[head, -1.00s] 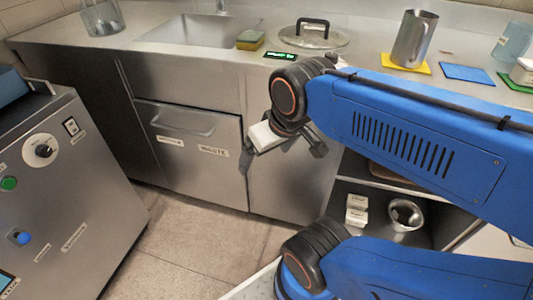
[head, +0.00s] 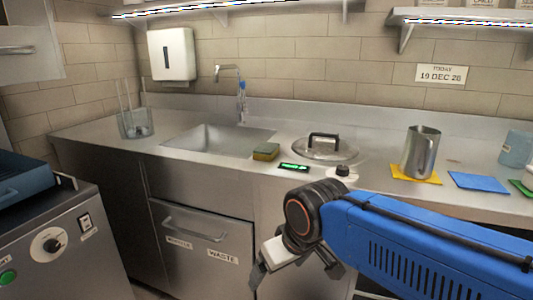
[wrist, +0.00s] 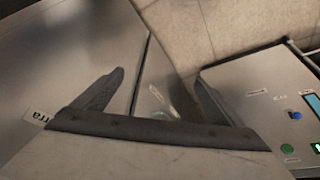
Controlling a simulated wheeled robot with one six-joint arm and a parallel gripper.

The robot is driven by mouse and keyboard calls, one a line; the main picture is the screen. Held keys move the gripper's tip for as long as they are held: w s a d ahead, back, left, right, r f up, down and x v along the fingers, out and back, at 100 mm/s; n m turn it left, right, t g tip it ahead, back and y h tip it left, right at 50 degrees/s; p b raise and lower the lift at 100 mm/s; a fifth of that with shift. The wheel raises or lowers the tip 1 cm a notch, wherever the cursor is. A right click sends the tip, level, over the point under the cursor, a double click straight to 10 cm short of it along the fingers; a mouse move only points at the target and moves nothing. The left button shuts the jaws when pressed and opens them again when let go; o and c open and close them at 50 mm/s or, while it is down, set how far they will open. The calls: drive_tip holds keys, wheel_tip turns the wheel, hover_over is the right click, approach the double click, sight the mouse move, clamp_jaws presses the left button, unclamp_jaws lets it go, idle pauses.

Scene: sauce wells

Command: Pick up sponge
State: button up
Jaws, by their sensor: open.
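The sponge (head: 266,152) is yellow with a dark green top. It lies on the steel counter at the right front corner of the sink, in the head view. My gripper (head: 292,284) is below the counter edge, in front of the cabinet and lower than the sponge. In the wrist view my gripper (wrist: 155,90) has its two fingers spread wide with nothing between them. The sponge is not in the wrist view.
The sink (head: 215,139) lies left of the sponge. A small dark device with a green display (head: 293,167) and a lidded pan (head: 325,148) are to its right. A metal pitcher (head: 420,153) stands on a yellow mat. A steel machine (head: 70,245) stands at left.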

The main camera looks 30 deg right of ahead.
drive_tip(key=c, duration=0.3)
drive_tip(key=shift+w+r, duration=0.15)
drive_tip(key=shift+r, duration=0.1)
drive_tip(key=shift+c, duration=0.8)
drive_tip(key=w+d+r+m+g, duration=0.25)
drive_tip(key=w+d+r, duration=0.25)
drive_tip(key=w+r, duration=0.6)
drive_tip(key=w+d+r+m+g, duration=0.1)
drive_tip(key=w+d+r+m, duration=0.35)
drive_tip(key=w+r, duration=0.55)
drive_tip(key=w+d+r+m+g, duration=0.1)
drive_tip(key=w+d+r+m, duration=0.2)
drive_tip(key=w+d+r, duration=0.75)
hover_over(266, 147)
drive_tip(key=s, duration=0.1)
drive_tip(key=f, duration=0.8)
drive_tip(key=shift+s+a+f, duration=0.1)
drive_tip(key=shift+a+f, duration=0.15)
drive_tip(key=shift+w+d+f, duration=0.1)
drive_tip(key=shift+w+f, duration=0.05)
drive_tip(key=shift+f, duration=0.8)
drive_tip(key=shift+w+d+f, duration=0.1)
drive_tip(key=shift+w+f, duration=0.1)
drive_tip(key=shift+f, duration=0.7)
drive_tip(key=shift+w+f, duration=0.15)
drive_tip(key=shift+f, duration=0.8)
